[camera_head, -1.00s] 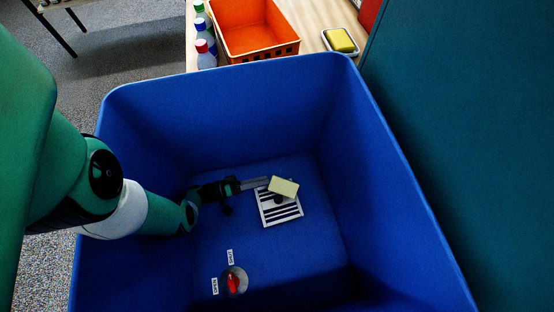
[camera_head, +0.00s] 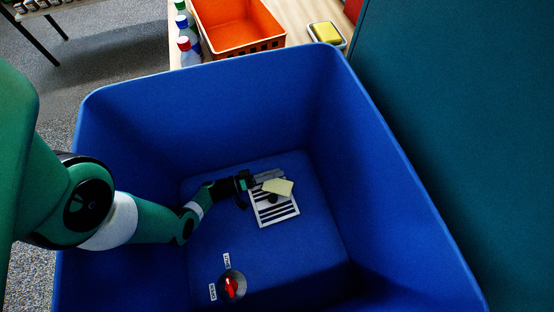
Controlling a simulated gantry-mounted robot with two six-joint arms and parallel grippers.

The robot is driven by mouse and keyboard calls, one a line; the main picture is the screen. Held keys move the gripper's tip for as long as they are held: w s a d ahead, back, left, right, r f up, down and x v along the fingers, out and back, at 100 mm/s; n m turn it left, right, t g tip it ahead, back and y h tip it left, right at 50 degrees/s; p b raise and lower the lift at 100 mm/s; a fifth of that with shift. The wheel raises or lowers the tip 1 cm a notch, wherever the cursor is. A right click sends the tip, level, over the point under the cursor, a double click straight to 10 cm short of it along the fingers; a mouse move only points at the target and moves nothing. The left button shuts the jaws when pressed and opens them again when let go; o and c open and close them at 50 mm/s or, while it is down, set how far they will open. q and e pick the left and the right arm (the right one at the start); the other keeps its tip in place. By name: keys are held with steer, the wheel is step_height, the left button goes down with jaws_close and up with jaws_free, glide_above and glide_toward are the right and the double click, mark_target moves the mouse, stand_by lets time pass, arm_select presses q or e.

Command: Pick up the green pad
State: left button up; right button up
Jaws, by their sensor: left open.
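A pale yellow-green pad (camera_head: 279,187) lies tilted at the upper part of a white grille with dark slots (camera_head: 264,212), on the floor of the deep blue bin (camera_head: 215,265). It is the only greenish pad that I see. My left gripper (camera_head: 270,177) reaches down into the bin from the left. It is open, and its fingers are at the pad's upper left edge; I cannot tell whether they touch it. My right gripper is not in view.
A red knob (camera_head: 231,287) with two small labels sits on the bin floor. The bin's high walls surround my arm. Outside stand an orange basket (camera_head: 240,47), several bottles (camera_head: 188,52) and a yellow sponge (camera_head: 327,32) in a dish. A teal panel (camera_head: 470,130) is at right.

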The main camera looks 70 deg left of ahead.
arm_select(q)
jaws_close()
stand_by(0.4)
step_height(320, 180, up, 10)
steer(key=p, duration=1)
